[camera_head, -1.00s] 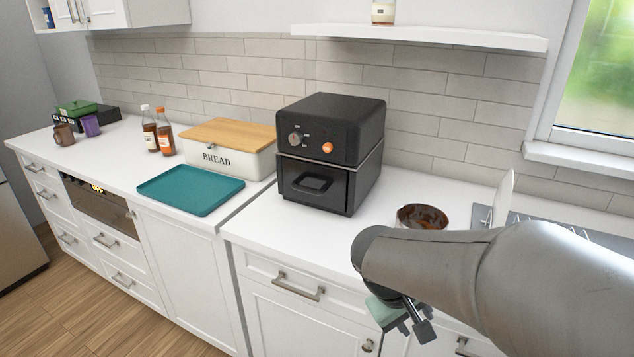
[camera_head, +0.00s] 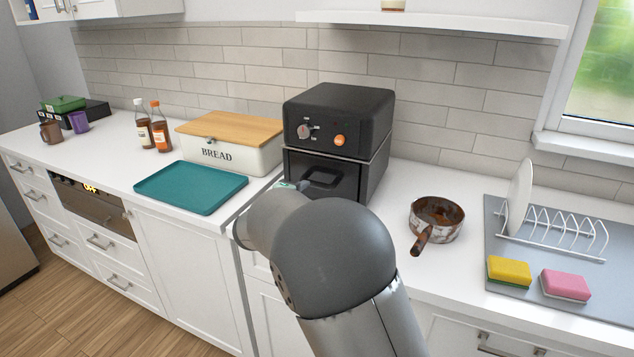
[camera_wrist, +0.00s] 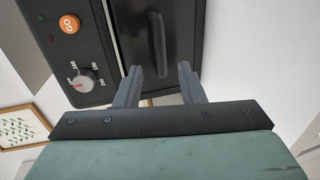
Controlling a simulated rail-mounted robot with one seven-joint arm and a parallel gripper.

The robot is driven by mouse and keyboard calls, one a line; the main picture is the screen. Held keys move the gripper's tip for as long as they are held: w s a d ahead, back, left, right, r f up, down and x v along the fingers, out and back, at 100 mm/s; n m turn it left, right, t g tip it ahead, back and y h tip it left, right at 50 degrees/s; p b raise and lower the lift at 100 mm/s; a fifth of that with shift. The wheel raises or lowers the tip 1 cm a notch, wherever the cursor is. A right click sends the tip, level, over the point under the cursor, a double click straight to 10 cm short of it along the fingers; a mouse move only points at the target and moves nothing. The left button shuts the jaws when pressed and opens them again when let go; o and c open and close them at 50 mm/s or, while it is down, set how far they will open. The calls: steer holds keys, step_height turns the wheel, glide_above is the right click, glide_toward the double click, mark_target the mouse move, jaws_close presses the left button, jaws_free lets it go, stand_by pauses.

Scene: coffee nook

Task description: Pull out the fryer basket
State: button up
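The black air fryer (camera_head: 338,125) stands on the white counter, with a dial and an orange button on its upper front. Its fryer basket (camera_head: 340,182) is the lower drawer front with a protruding black handle (camera_head: 318,178); no gap shows around it. The wrist view shows the handle (camera_wrist: 157,44) ahead of my gripper (camera_wrist: 158,80). The two dark fingers are spread apart and empty, with their tips close to the handle. Whether they touch it cannot be told. In the head view my arm hides most of the gripper and the lower left of the fryer.
A teal tray (camera_head: 190,187) and a bread box (camera_head: 229,145) are left of the fryer. A rusty saucepan (camera_head: 436,219) stands to the right, handle toward the front. Farther right are a dish rack (camera_head: 555,232) and two sponges (camera_head: 510,271). A shelf (camera_head: 440,22) hangs above.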

mark_target(315, 185)
steer(key=p+x, duration=0.2)
steer(key=x, duration=0.7)
steer(key=shift+w, duration=0.2)
jaws_close()
